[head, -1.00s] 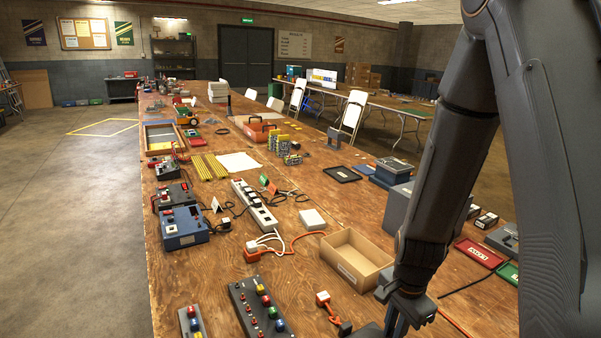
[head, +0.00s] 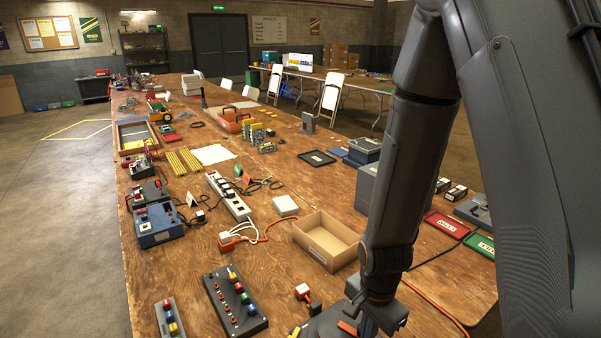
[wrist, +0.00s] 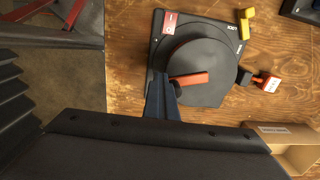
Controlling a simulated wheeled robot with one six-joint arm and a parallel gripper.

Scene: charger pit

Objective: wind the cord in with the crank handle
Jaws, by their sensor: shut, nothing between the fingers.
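A black cord reel (wrist: 211,58) with a round grey disc sits on the wooden table, below my wrist camera. Its orange-red crank handle (wrist: 188,79) lies across the lower left of the disc. A yellow lock tab (wrist: 247,14) is at the reel's corner. In the head view, the reel (head: 325,322) shows only partly at the bottom edge, half hidden by my arm. My gripper (wrist: 160,92) is shut and empty, its dark blue fingers just left of the crank handle; I cannot tell whether they touch. An orange plug (wrist: 268,83) lies beside the reel.
An open cardboard box (head: 330,242) stands behind the reel, close to my arm. A button panel (head: 235,301) lies to its left, and a white power strip (head: 229,197) lies farther back.

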